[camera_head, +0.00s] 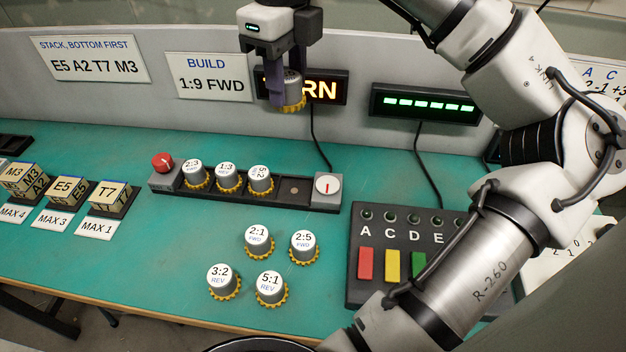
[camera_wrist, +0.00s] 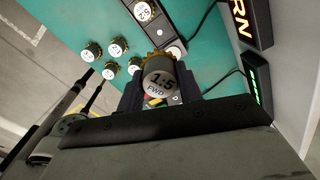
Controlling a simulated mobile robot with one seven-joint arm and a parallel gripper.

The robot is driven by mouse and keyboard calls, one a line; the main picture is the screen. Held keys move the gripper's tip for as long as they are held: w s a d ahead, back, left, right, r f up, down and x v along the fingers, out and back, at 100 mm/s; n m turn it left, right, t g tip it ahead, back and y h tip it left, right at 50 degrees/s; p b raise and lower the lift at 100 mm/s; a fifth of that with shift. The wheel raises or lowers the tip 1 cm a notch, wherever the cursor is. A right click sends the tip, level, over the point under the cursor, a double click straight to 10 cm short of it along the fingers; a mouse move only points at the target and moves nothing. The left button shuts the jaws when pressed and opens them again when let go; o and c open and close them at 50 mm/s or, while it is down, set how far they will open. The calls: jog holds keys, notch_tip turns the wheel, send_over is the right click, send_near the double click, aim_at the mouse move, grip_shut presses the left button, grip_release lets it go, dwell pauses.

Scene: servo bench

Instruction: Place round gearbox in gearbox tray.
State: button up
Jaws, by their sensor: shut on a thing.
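The round gearbox labelled 1:5 FWD (camera_wrist: 161,84) is a grey cylinder with a pale label and a yellow toothed rim. My gripper (camera_head: 286,92) is shut on this gearbox (camera_head: 293,88) and holds it well above the bench. The gearbox tray (camera_head: 318,194) is a long dark rail with a red knob at its left end and a white dial at its right. The rightmost place (camera_head: 293,189) is empty. My gripper is above and behind the tray in the head view.
Several loose gearboxes, including 2:1 FWD (camera_head: 259,238) and 5:1 REV (camera_head: 270,286), stand in front of the tray. A button box (camera_head: 388,295) is at the right. Labelled blocks (camera_head: 112,196) stand at the left. An orange display (camera_head: 328,89) is behind my gripper.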

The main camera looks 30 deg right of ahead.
aim_at(294, 191)
notch_tip(294, 191, down, 20)
jog(key=shift+r+p, duration=0.25)
jog(key=shift+p, duration=0.4)
jog(key=shift+f+b, duration=0.2)
jog(key=shift+b, duration=0.1)
jog(key=o, duration=1)
jog(key=shift+r, duration=0.1)
jog(key=shift+r+p, duration=0.2)
jog(key=shift+p, duration=0.2)
notch_tip(294, 191, up, 12)
jog(key=shift+f+b, duration=0.1)
jog(key=shift+b, duration=0.85)
